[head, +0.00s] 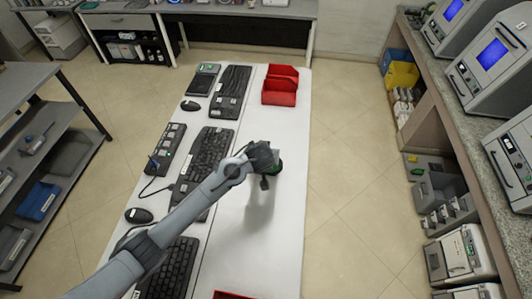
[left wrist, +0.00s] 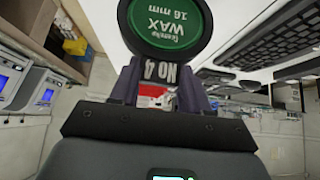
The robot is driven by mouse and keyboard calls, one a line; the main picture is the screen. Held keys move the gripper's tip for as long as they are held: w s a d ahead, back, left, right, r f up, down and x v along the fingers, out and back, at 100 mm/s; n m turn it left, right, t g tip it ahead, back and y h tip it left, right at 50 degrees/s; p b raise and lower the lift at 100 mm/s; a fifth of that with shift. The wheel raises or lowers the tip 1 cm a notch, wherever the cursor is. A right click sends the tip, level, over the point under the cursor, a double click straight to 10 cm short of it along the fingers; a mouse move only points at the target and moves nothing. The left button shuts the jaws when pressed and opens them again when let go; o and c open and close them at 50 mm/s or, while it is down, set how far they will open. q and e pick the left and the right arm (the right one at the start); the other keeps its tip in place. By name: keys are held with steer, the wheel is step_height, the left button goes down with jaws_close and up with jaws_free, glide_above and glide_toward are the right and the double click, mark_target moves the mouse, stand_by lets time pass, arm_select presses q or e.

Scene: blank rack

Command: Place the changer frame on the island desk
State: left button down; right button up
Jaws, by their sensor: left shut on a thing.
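My left gripper (head: 264,166) is over the white island desk (head: 275,230), above its bare right part. A round black-rimmed disc with a green face reading "WAX 16 mm" (left wrist: 172,22) sits at the frame's far end. A shadow lies on the desk below. My right gripper is not in view.
Keyboards (head: 211,151) and mice (head: 139,215) line the desk's left side. Red bins (head: 280,85) stand at the far end, and a red edge (head: 232,295) shows at the near end. The desk's right strip between them is clear.

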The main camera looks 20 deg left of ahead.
arm_select(q)
steer(key=shift+f, duration=0.2)
steer(key=c, duration=0.5)
jaws_free()
steer(key=shift+r, duration=0.15)
steer(key=v, duration=1.2)
steer(key=s+a+f+m+g, duration=0.1)
steer(key=s+f, duration=0.3)
steer(key=s, duration=0.6)
steer(key=s+a+f+m+g+h, duration=0.1)
steer(key=s+f, duration=0.3)
steer(key=s, duration=0.5)
steer(key=s+a+f+m+g+h, duration=0.1)
steer(key=s+f, duration=0.4)
steer(key=s, duration=0.5)
steer(key=shift+s+a+f+m+g+b, duration=0.1)
steer(key=shift+s+a+m+g+b, duration=0.35)
steer(key=shift+m, duration=0.35)
